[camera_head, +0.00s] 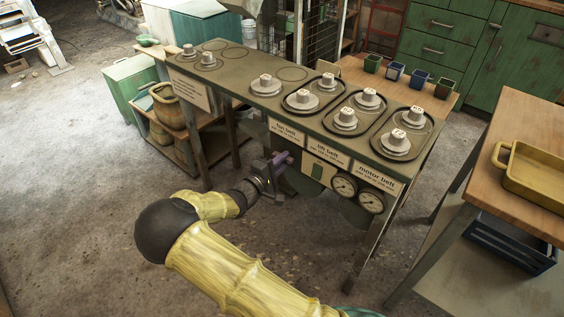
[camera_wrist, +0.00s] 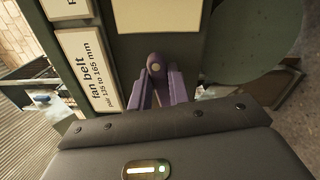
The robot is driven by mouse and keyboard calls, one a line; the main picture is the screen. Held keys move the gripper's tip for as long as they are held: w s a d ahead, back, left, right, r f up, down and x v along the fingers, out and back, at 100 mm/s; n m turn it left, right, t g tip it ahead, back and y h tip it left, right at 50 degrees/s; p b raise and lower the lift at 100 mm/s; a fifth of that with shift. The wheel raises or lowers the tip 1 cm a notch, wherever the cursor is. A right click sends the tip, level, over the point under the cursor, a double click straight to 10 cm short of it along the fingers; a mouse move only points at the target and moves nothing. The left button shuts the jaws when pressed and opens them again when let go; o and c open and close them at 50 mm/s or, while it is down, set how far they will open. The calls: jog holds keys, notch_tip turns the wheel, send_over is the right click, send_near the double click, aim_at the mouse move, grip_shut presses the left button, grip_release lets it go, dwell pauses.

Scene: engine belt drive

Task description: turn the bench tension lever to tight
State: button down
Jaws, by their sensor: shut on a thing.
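The bench tension lever (camera_wrist: 156,66) shows in the wrist view as a dark purplish handle with a rounded end and a pale dot. My gripper (camera_wrist: 158,84) has its two purple fingers on either side of it, shut on it. In the head view my gripper (camera_head: 281,160) is at the front face of the green bench (camera_head: 235,87), below the fan belt label (camera_head: 287,131). There the lever cannot be told apart from my fingers. The lever's pivot and any tight marking are hidden or too small to read.
Several pulleys sit on the bench top, some inside dark belt loops. Two round gauges (camera_head: 344,186) (camera_head: 371,202) are on the bench front, right of my gripper. A wooden table with a yellow tray (camera_head: 535,178) stands at right. The floor (camera_head: 75,190) at left is clear.

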jog(key=shift+f+m, duration=0.2)
jog(key=shift+m, duration=1)
jog(key=c, duration=1.3)
grip_release()
jog(key=shift+s+a, duration=0.1)
jog(key=p+v, duration=0.3)
jog(key=v, duration=1.4)
jog(key=shift+s+a, duration=0.1)
